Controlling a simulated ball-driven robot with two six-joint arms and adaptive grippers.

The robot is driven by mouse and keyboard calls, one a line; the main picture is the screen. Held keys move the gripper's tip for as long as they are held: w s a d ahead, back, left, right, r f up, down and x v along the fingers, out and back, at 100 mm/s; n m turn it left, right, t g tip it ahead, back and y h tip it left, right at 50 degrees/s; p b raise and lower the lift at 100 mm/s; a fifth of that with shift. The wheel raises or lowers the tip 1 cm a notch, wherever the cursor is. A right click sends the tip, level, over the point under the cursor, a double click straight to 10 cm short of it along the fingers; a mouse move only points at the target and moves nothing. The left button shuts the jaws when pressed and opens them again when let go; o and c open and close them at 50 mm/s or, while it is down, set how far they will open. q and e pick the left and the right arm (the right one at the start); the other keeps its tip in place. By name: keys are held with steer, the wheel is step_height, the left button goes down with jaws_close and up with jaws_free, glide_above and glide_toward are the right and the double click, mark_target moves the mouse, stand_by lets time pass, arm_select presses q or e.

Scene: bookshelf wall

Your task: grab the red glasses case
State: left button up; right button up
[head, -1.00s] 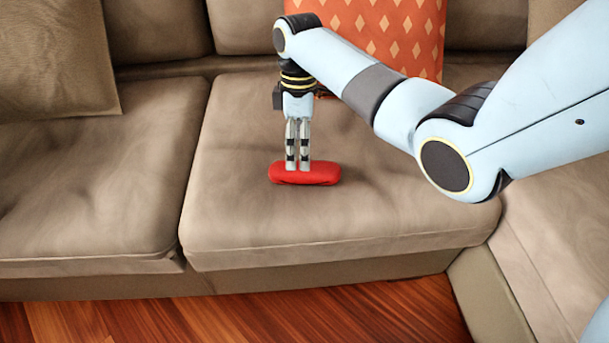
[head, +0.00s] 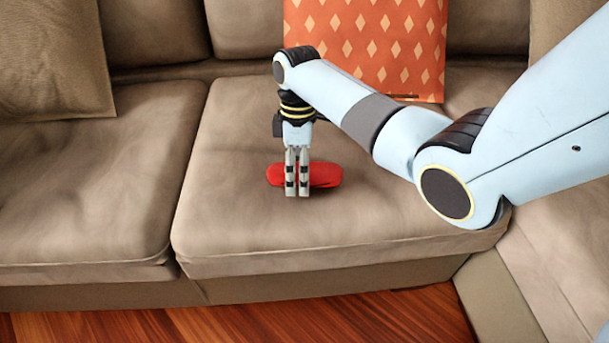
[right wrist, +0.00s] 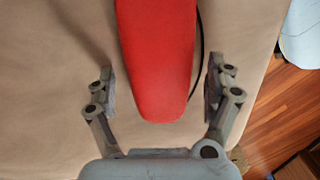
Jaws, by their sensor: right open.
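The red glasses case (head: 326,175) lies on the seat cushion of the couch, long side across the head view. My right gripper (head: 297,192) points down in front of it and hides part of its left half. In the right wrist view the red glasses case (right wrist: 160,60) runs down from the top edge, and its near end reaches between the fingers of the open right gripper (right wrist: 161,88). There is a gap on both sides, and neither finger appears to touch it. My left gripper is not in view.
The brown couch seat (head: 240,220) is clear around the case. An orange cushion with diamonds (head: 370,45) leans on the backrest behind my right arm. A brown cushion (head: 50,60) is at the left. The wooden floor (head: 330,318) lies in front.

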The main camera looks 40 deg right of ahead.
steer(key=c, duration=1.3)
